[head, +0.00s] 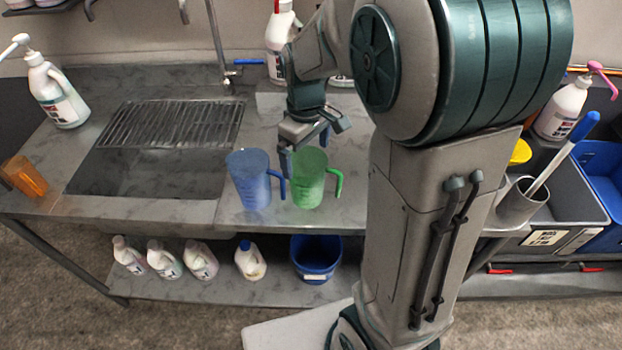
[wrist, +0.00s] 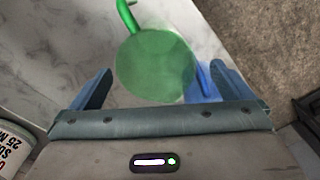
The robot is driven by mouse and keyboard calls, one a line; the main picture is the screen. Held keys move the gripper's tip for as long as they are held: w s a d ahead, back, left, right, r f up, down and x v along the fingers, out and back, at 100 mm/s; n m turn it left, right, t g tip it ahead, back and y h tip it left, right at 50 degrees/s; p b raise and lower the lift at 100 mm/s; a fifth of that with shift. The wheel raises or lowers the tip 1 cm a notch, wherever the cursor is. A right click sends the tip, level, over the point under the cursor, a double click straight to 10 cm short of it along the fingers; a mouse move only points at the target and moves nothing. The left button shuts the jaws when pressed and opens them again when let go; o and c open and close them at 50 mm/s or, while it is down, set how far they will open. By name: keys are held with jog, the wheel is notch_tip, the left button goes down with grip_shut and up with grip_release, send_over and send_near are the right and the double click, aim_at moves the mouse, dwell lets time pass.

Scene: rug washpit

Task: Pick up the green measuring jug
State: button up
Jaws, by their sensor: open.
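The green measuring jug (head: 308,178) stands upright on the metal counter, its handle to the right in the head view. In the wrist view the green jug (wrist: 155,66) is seen from above, with its handle at the upper left. A blue measuring jug (head: 250,180) stands close on its left in the head view; in the wrist view part of the blue jug (wrist: 203,88) shows beside the green one. My gripper (head: 304,147) is open, just above and behind the green jug. In the wrist view its blue fingers (wrist: 160,88) are spread on either side of the green jug.
A sink with a wire rack (head: 175,124) lies to the left on the counter. A white pump bottle (head: 55,92) stands at the far left, an orange container (head: 25,177) near the front left edge. Several bottles and a blue bucket (head: 316,257) sit on the lower shelf.

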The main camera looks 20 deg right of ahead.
aim_at(310, 170)
jog(key=shift+d+f+p, duration=0.2)
jog(key=shift+f+p, duration=0.1)
jog(key=shift+f, duration=1.3)
jog(key=shift+d+f+p, duration=0.15)
jog(key=shift+f+p, duration=0.15)
jog(key=shift+f, duration=1.25)
jog(key=c, duration=0.9)
